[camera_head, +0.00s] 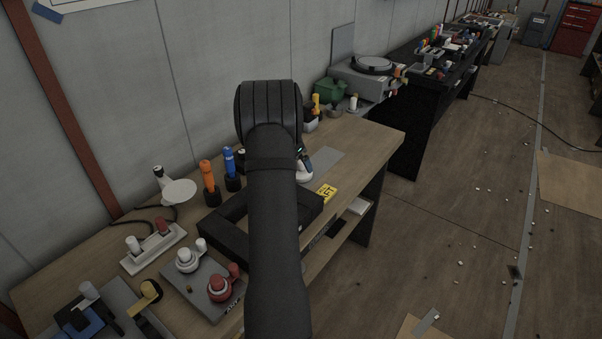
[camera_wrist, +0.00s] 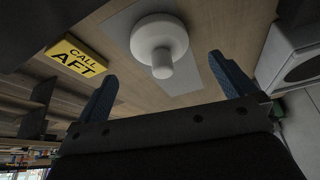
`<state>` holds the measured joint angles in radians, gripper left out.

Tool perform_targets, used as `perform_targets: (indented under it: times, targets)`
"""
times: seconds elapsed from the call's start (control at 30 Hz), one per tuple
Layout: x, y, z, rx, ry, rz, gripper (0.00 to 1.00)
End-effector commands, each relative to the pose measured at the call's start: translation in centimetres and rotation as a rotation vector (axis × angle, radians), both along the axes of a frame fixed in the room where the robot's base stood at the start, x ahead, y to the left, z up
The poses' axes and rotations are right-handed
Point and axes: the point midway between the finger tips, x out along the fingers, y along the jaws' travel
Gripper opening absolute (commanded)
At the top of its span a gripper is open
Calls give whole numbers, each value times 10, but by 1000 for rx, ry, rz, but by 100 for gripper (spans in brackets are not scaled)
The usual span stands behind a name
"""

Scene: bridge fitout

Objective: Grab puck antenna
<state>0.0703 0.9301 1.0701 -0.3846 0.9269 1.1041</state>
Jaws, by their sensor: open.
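A white puck antenna (camera_wrist: 160,36), a round disc with a short stub, stands on a grey mat (camera_wrist: 199,73) in the wrist view. The stub points toward my gripper (camera_wrist: 164,67). My gripper is open and empty, with one blue finger to each side of the stub and apart from it. In the head view, part of the white puck (camera_head: 304,176) shows just right of my arm. My arm hides most of the gripper there.
A yellow "CALL AFT" block (camera_wrist: 78,57) lies beside the mat, near the bench edge. A black tray (camera_head: 215,226), orange torch (camera_head: 208,178) and blue torch (camera_head: 229,163) are left of my arm. A green bin (camera_head: 329,91) is behind. Bare wood lies right of the mat.

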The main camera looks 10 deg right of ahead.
Motion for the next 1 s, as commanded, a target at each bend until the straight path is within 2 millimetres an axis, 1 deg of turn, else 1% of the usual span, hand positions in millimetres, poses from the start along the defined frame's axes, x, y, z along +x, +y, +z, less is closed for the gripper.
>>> perform_targets:
  times: [0.03,0.27,0.5,0.57,0.63,0.8,0.87,1.0]
  targets:
    - [1,-2,-5,0,1,0,100]
    - [4,-5,-16,-1,1,1,100]
    - [13,-17,-47,0,2,0,100]
    - [14,-19,-53,0,2,1,100]
    - [15,-20,-56,-1,1,1,100]
    - [15,-20,-56,0,0,1,100]
    - [15,-20,-56,0,1,2,90]
    - [15,-20,-56,0,1,2,63]
